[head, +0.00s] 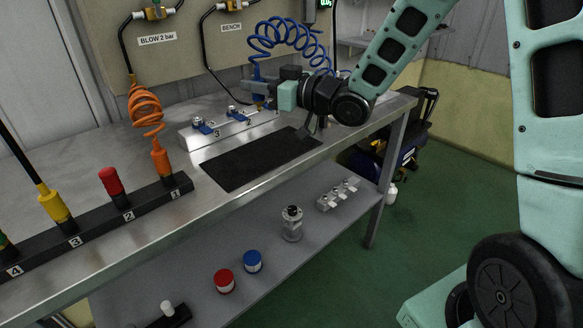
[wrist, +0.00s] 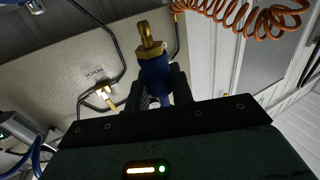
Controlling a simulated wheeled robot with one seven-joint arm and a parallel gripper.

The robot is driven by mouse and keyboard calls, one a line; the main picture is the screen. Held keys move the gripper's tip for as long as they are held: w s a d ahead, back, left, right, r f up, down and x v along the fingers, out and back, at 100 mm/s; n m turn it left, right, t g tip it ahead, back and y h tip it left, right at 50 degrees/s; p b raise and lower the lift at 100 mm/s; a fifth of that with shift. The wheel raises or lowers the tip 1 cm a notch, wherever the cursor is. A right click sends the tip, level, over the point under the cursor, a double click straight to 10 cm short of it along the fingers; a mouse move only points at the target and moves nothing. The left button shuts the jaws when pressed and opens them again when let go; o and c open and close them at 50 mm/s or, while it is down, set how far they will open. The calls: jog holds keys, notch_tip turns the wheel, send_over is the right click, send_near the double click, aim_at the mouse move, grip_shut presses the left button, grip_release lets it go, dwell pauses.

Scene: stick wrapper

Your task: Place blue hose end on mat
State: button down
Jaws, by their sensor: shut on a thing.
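The blue hose (head: 290,30) hangs in coils at the top middle of the head view. My gripper (head: 266,86) is shut on the blue hose end, above the back of the bench. In the wrist view the blue hose end (wrist: 155,72) with its brass tip sits between the dark fingers of my gripper (wrist: 162,82). The fingers hide part of it. The black mat (head: 235,168) lies flat and bare on the bench, below and in front of my gripper.
A numbered rail (head: 235,124) with blue-levered fittings stands behind the mat. A black holder (head: 145,203) with orange, red and yellow hose ends stands at left. The orange coil (head: 146,106) hangs near it. A lower shelf (head: 200,252) carries jars and fittings.

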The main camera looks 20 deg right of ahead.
jog(key=shift+s+f, duration=0.3)
notch_tip(320, 180, down, 10)
jog(key=shift+s+r+b, duration=0.1)
jog(key=shift+r+b, duration=0.05)
jog(key=shift+b, duration=0.7)
jog(key=shift+f, duration=0.25)
jog(key=c, duration=1.2)
grip_release()
jog(key=shift+r, duration=0.1)
jog(key=shift+r, duration=0.1)
jog(key=v, duration=1.2)
